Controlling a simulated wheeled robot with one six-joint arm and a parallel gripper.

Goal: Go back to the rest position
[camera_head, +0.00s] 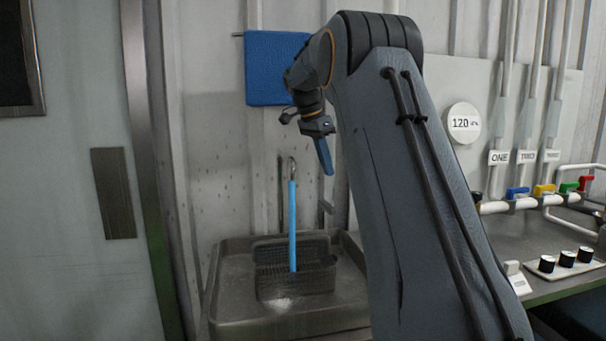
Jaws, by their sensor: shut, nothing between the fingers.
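My gripper (323,157) is at the end of my raised arm, above the sink and a little to the right of a blue rod. Its blue fingers point down and are together, with nothing visible between them. It is in front of the wall and apart from the things around it. My arm covers the middle right of the view and hides part of the wall and the sink's right side.
A grey sink (225,290) holds a dark basket (275,277), with an upright blue rod (292,225) there. A blue cloth (268,68) hangs behind my wrist. At right are a round gauge (463,123), coloured valves (543,190) and black knobs (566,258). A door (70,200) stands left.

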